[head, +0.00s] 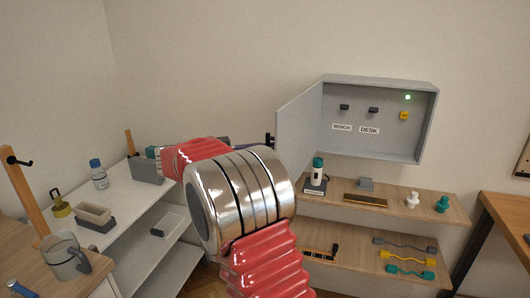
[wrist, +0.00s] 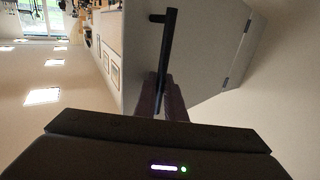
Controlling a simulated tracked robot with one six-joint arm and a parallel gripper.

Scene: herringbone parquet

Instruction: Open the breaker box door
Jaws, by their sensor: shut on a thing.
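The grey breaker box (head: 432,110) is on the wall in the head view. Its door (head: 300,122) stands swung wide out to the left, and the inside shows. In the wrist view, the door (wrist: 205,50) fills the upper middle, with a hinge edge at right. A black bar handle (wrist: 169,42) stands off the door face. My gripper (wrist: 165,103) is shut on this handle near its lower part. In the head view, my red and chrome arm hides most of the gripper.
Inside the box are two dark switches, a yellow switch (head: 404,115), a green light and BENCH and DESK labels. Below, a wooden shelf (head: 340,192) holds a teal-topped bottle (head: 317,170) and small items. A white shelf unit (head: 125,205) stands left.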

